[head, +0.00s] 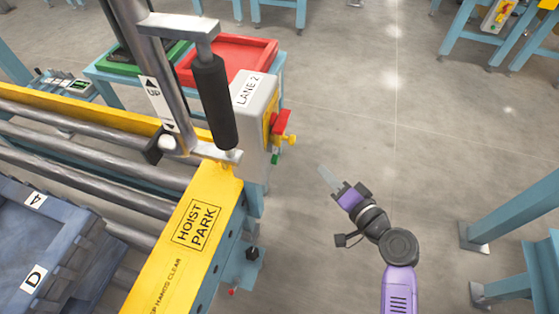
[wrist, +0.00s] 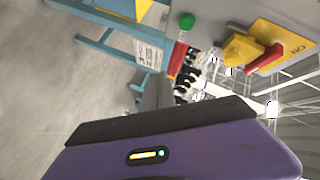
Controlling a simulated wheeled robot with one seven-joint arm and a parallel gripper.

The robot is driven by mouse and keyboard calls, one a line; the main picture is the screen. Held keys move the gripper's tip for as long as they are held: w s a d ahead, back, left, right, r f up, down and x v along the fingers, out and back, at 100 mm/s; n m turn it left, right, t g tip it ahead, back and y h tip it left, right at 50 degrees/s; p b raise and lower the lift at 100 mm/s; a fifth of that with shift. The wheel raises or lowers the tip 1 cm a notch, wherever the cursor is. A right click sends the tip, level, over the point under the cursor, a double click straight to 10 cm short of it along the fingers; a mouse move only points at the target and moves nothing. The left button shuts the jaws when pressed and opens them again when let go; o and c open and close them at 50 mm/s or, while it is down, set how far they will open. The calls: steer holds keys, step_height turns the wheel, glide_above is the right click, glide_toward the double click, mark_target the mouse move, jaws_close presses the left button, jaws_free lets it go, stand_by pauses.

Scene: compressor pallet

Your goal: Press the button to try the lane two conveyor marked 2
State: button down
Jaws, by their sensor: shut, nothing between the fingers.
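A grey control box labelled LANE 2 (head: 256,118) stands at the end of the yellow-railed roller conveyor (head: 110,190). Its right face carries a yellow and red switch (head: 279,128) and a green button (head: 275,158) below it. In the wrist view, the green button (wrist: 187,21) is at the top middle, with the yellow knob (wrist: 243,48) and red lever (wrist: 268,57) to its right. My gripper (head: 328,178) is shut and empty, to the right of the box and apart from it, its tip towards the box. My gripper's purple housing fills the bottom of the wrist view.
A metal post with a black-gripped handle (head: 213,103) rises beside the box. Red (head: 228,60) and green trays sit on a blue stand behind it. A blue-grey crate (head: 50,235) rests on the rollers. Blue legs (head: 500,215) stand at the right. Floor between is clear.

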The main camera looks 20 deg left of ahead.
mark_target(276, 160)
steer(key=a+p, duration=0.2)
steer(key=a, duration=0.6)
steer(key=shift+w+a, duration=0.15)
steer(key=shift+a, duration=0.25)
steer(key=shift+a, duration=0.15)
stand_by(2.0)
steer(key=shift+a, duration=0.3)
steer(key=shift+a, duration=0.55)
stand_by(0.9)
steer(key=shift+d, duration=0.95)
